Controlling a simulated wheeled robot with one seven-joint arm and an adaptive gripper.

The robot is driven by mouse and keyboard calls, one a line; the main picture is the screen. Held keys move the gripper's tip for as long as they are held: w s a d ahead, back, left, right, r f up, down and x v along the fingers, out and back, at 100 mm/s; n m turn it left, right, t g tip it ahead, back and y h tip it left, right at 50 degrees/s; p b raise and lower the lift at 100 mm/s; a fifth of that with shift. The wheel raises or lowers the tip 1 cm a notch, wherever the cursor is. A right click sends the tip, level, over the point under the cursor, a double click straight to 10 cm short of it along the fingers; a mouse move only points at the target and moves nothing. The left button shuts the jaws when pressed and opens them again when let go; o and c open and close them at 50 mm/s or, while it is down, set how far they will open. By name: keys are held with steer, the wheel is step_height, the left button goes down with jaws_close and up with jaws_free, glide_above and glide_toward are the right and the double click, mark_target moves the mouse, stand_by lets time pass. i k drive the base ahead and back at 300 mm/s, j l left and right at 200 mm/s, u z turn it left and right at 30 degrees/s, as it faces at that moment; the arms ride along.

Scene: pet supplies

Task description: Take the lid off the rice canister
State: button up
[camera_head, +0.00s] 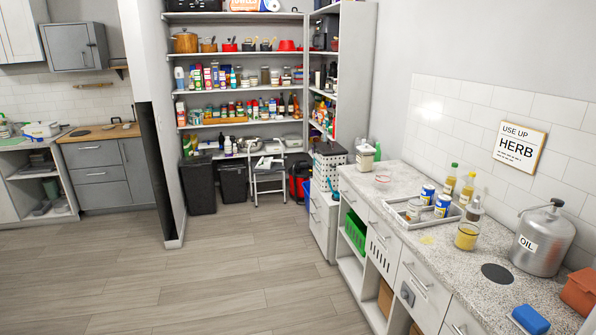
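No label reading rice is legible, so I cannot tell for certain which container is the rice canister. A pale squarish canister (365,158) with a dark marking stands at the far end of the granite counter (420,178). Its top is too small to make out clearly. A glass jar (467,236) with yellowish contents stands nearer on the counter, beside the tray. A small round pinkish-white item (381,181) lies flat on the counter, apart from the pale canister. My gripper is not in view.
A white tray (408,218) holds blue-and-white cans (442,206). Bottles (450,179), a metal OIL can (541,242), a dark disc (497,273), a blue block (530,319) and an orange container (580,291) stand along the counter. The wooden floor (200,285) left of it is clear.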

mark_target(366, 148)
steer(key=i, duration=2.2)
steer(key=i+j+z, duration=0.1)
steer(key=i+z, duration=0.15)
steer(key=i, duration=0.3)
steer(key=i+j+z, duration=0.2)
steer(key=i, duration=0.35)
steer(key=i+j+z, duration=0.25)
steer(key=i, duration=0.3)
steer(key=i+j+z, duration=0.2)
steer(key=i+j, duration=0.15)
steer(key=i, duration=0.15)
